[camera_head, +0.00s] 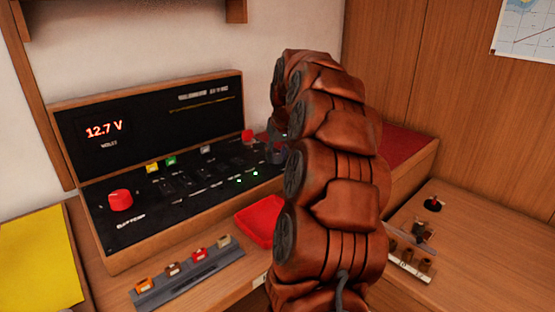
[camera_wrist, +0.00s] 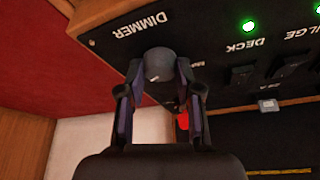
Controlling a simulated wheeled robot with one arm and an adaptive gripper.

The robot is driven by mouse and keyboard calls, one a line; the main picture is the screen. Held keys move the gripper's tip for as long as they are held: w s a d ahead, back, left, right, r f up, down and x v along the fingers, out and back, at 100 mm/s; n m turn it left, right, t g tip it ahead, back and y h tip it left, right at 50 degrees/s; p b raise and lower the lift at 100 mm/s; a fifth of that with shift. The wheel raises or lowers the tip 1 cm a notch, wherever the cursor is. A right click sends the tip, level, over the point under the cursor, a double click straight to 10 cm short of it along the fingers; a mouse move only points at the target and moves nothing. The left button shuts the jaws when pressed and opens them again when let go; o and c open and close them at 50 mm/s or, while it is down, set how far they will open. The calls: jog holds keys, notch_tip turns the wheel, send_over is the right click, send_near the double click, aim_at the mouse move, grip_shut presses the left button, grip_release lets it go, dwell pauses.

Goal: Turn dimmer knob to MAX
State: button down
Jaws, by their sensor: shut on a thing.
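The dimmer knob (camera_wrist: 158,64) is a dark grey round knob at the edge of the black panel (camera_wrist: 215,65), below the word DIMMER in the wrist view. My gripper (camera_wrist: 159,72) has one finger on each side of the knob and is shut on it. A label starting with M shows partly beside the right finger; the rest is hidden. In the head view my gripper (camera_head: 274,147) is at the panel's right end, mostly hidden behind my arm.
Lit green lights (camera_wrist: 249,27) and dark switches (camera_wrist: 242,75) are beside the knob. A large red knob (camera_head: 120,200) is at the panel's left, under a 12.7 V display (camera_head: 104,130). A red tray (camera_head: 258,222) and a fuse strip (camera_head: 188,277) lie in front.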

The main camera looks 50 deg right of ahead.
jog(key=m+h+b, duration=0.1)
jog(key=m, duration=0.1)
jog(key=m+g+b, duration=0.1)
jog(key=m, duration=0.2)
jog(key=shift+f+m+h+b, duration=0.15)
jog(key=shift+m+h+b, duration=0.15)
jog(key=shift+h, duration=0.1)
jog(key=m+g+b, duration=0.1)
jog(key=m, duration=0.1)
jog(key=m+g, duration=0.1)
jog(key=m, duration=0.2)
jog(key=shift+w+a+h+b, duration=0.1)
jog(key=shift+w+h+b, duration=0.1)
jog(key=shift+h+b, duration=0.2)
jog(key=c, duration=0.8)
grip_release()
jog(key=shift+r, duration=0.25)
jog(key=v, duration=0.7)
jog(key=shift+r, duration=0.2)
jog(key=shift+a, duration=0.1)
